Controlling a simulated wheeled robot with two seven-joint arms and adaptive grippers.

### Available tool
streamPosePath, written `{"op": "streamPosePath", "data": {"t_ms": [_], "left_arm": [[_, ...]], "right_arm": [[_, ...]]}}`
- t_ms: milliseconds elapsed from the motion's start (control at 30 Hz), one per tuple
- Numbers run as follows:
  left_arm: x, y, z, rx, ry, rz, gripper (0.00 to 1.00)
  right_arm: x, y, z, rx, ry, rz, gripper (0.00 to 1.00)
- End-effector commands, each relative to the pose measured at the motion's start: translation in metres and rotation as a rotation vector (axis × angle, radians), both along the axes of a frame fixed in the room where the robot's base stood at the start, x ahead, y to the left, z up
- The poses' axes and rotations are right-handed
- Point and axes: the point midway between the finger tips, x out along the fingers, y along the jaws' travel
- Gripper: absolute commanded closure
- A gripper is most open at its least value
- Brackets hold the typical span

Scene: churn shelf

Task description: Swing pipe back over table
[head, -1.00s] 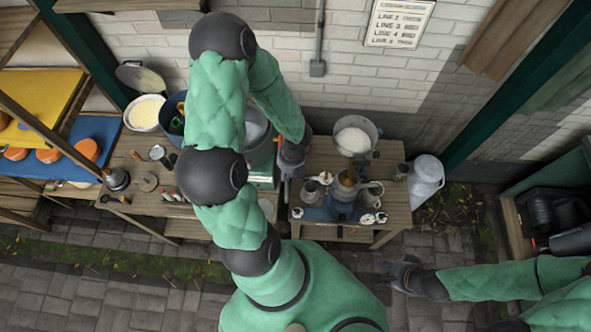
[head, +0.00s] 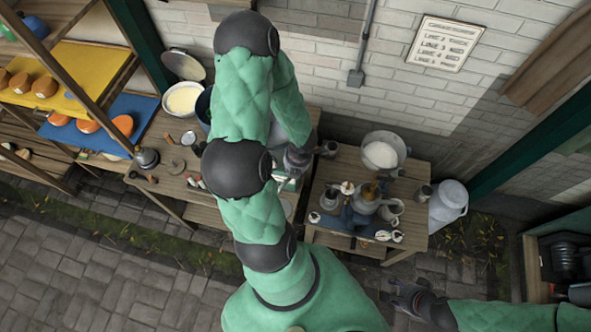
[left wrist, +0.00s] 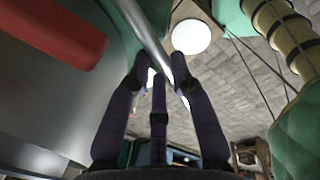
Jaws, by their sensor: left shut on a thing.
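My left gripper (left wrist: 165,75) is shut on a bare metal pipe (left wrist: 148,35), which runs between its dark fingers in the left wrist view. In the head view my left gripper (head: 298,160) is at the left edge of the small wooden table (head: 405,249); my arm hides most of it and the pipe does not show clearly there. My right gripper (head: 408,298) hangs low at the right, over the paving and away from the table; its finger opening is too small to judge.
The small table carries a pale-filled metal bowl (head: 381,153), several cups and a metal pot (head: 366,199). A milk can (head: 448,203) stands right of it. A longer bench (head: 165,186) with pans and tools is at the left. A brick wall (head: 420,90) closes the back.

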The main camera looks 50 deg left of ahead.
Motion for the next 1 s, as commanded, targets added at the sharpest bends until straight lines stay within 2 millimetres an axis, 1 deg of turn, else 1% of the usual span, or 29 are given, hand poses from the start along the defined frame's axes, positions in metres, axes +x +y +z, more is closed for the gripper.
{"op": "streamPosePath", "data": {"t_ms": [33, 300, 333, 367, 400, 767, 867, 1000], "left_arm": [[0.002, 0.003, 0.001, 0.006, -0.004, -0.006, 1.00], [0.002, 0.004, 0.002, 0.008, -0.004, -0.006, 1.00], [0.002, 0.004, 0.002, 0.008, -0.004, -0.006, 0.72], [0.002, 0.004, 0.002, 0.008, -0.004, -0.005, 0.63], [0.002, 0.003, 0.002, 0.007, -0.005, -0.005, 0.53], [0.001, 0.002, 0.002, 0.004, -0.002, -0.003, 0.53], [0.002, 0.001, 0.008, 0.005, -0.003, -0.004, 0.53], [0.003, -0.001, 0.025, 0.005, -0.005, -0.004, 0.53]], "right_arm": [[0.000, 0.000, 0.000, 0.000, 0.000, 0.000, 0.60], [0.000, 0.000, 0.000, 0.000, 0.000, 0.000, 0.60], [0.000, 0.000, 0.000, 0.000, 0.000, 0.000, 0.60], [0.000, 0.000, 0.000, 0.000, 0.000, 0.000, 0.60], [0.000, 0.000, 0.000, 0.000, 0.000, 0.000, 0.60], [0.000, 0.000, 0.000, 0.000, 0.000, 0.000, 0.60], [0.000, 0.000, 0.000, 0.000, 0.000, 0.000, 0.60], [0.000, 0.000, 0.000, 0.000, 0.000, 0.000, 0.60]]}}
